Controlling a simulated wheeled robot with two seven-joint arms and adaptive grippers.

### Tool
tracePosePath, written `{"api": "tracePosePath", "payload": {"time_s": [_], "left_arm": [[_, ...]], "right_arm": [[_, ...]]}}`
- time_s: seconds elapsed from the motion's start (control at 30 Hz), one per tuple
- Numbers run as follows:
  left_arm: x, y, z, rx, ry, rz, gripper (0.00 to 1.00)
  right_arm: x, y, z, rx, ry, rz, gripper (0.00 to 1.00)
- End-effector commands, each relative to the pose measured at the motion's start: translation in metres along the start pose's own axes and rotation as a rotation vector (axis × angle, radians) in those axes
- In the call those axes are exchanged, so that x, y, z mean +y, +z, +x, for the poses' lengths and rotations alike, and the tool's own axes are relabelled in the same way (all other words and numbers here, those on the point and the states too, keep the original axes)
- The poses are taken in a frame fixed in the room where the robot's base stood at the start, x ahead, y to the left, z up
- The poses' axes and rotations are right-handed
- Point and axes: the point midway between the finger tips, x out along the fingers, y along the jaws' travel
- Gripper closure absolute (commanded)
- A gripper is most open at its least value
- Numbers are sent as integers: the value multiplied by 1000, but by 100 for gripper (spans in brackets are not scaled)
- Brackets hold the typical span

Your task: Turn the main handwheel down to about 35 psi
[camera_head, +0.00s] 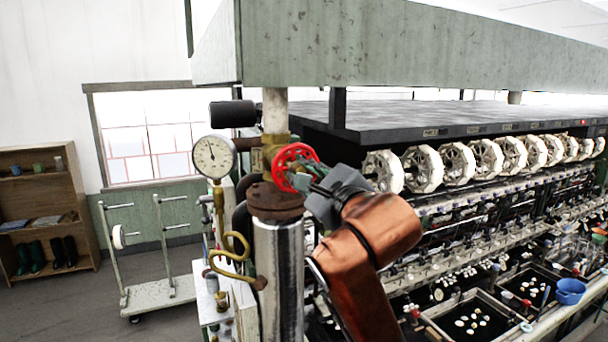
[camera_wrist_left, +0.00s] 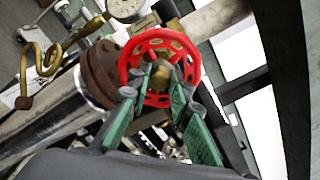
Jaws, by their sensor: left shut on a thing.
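The red handwheel (camera_head: 291,168) sits on a brass valve on the vertical pipe, just right of the pressure gauge. My left gripper (camera_head: 303,178) reaches it from the right, its green fingers at the wheel. In the left wrist view the handwheel (camera_wrist_left: 160,67) faces me, with the left gripper's fingers (camera_wrist_left: 161,85) shut on it near its hub. The round white gauge (camera_head: 214,156) shows its needle pointing up and slightly left; its numbers are too small to read. Part of the gauge (camera_wrist_left: 125,8) shows in the left wrist view. My right gripper is not in view.
A rusty flange (camera_head: 275,201) tops the silver pipe below the valve. A curled brass tube (camera_head: 233,248) hangs under the gauge. The reeling machine with white reels (camera_head: 457,160) and basins fills the right. A wheeled rack (camera_head: 158,288) stands at left on open floor.

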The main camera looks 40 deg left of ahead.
Motion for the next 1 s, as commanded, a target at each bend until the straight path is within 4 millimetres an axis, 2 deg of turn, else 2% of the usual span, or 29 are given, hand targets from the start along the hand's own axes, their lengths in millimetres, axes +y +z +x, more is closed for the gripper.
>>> {"api": "tracePosePath", "payload": {"time_s": [1.0], "left_arm": [[2, -2, 1, 6, 2, 1382, 100]], "right_arm": [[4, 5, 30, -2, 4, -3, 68]]}}
